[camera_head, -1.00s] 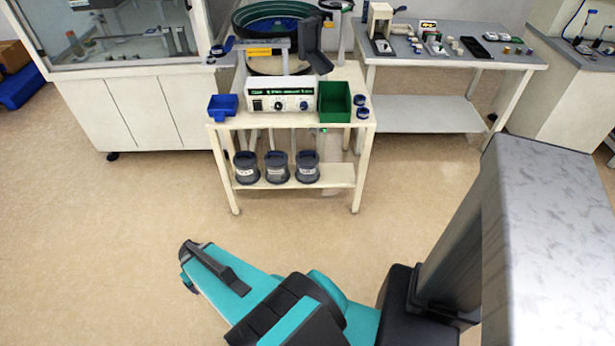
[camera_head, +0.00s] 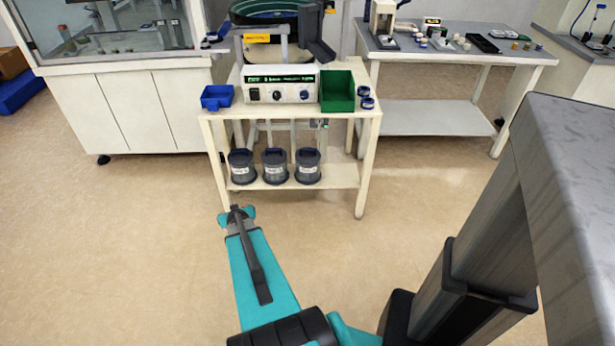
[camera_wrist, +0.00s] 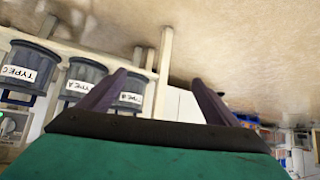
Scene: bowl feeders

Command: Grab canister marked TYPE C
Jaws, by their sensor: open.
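Three dark grey canisters with white labels stand in a row on the cart's lower shelf. The wrist view is upside down; there the TYPE C canister (camera_wrist: 25,72) is at the far left, its label readable. The TYPE A canister (camera_wrist: 84,76) is beside it, then a third canister (camera_wrist: 132,90), partly behind a finger. In the head view, the TYPE C canister (camera_head: 307,167) is therefore the rightmost. My gripper (camera_wrist: 159,82) is open and empty, with its fingers apart and short of the canisters. In the head view my arm's end is low, in front of the cart's left side.
The cart's lower shelf (camera_head: 338,174) has legs at its corners, including a front right leg (camera_head: 361,190). Above are a control box (camera_head: 280,85), a blue bin (camera_head: 216,97) and a green bin (camera_head: 337,91). The floor (camera_head: 130,240) in front is clear.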

